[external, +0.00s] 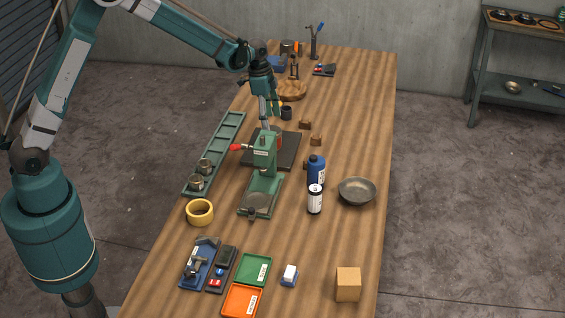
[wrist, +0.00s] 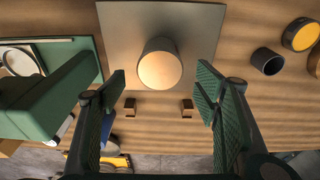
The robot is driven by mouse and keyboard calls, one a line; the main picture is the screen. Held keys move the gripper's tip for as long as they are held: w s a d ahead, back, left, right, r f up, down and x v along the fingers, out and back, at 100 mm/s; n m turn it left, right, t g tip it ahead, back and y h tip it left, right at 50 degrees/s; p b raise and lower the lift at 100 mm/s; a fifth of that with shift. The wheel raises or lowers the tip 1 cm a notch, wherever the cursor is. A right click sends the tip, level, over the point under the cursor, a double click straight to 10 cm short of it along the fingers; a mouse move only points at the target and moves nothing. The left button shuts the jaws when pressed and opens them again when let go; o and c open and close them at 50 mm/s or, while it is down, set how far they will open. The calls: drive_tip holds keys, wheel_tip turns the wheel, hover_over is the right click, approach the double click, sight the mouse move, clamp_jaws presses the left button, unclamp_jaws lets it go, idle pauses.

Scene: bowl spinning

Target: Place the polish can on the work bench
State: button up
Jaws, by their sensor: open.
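The wooden work bench (external: 345,120) runs away from the camera. My gripper (external: 268,112) is over its left middle, above a dark flat plate (external: 288,150) behind the green press. In the wrist view my gripper (wrist: 161,78) is open, with a round, light-topped can (wrist: 160,64) on the plate (wrist: 120,25) between its spread fingers. The fingers appear apart from it. In the external view the press and gripper hide this can. A blue can (external: 316,170) and a black-and-white bottle (external: 315,201) stand right of the press. No readable label shows which one is the polish can.
The green press (external: 265,160) stands close in front of my gripper. A dark cup (external: 286,113) is just right of it. A green rack (external: 225,140) lies along the left edge, and a metal bowl (external: 357,191) is at the right. The bench's far right side is clear.

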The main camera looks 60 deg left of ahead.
drive_tip(key=shift+s+a+r, duration=0.15)
drive_tip(key=shift+s+r, duration=0.05)
drive_tip(key=shift+r, duration=1.25)
drive_tip(key=shift+s+a+r, duration=0.15)
drive_tip(key=shift+r, duration=1.25)
drive_tip(key=shift+r, duration=0.1)
drive_tip(key=s+r+n+t, duration=0.3)
drive_tip(key=s+r+n, duration=0.1)
drive_tip(key=s+r, duration=1.7)
drive_tip(key=s+f+n+t, duration=0.1)
drive_tip(key=s+n, duration=0.1)
drive_tip(key=s, duration=1.1)
drive_tip(key=s+f+n+t+y, duration=0.1)
drive_tip(key=s+f+n+t, duration=0.1)
drive_tip(key=s, duration=1.2)
drive_tip(key=shift+n, duration=0.5)
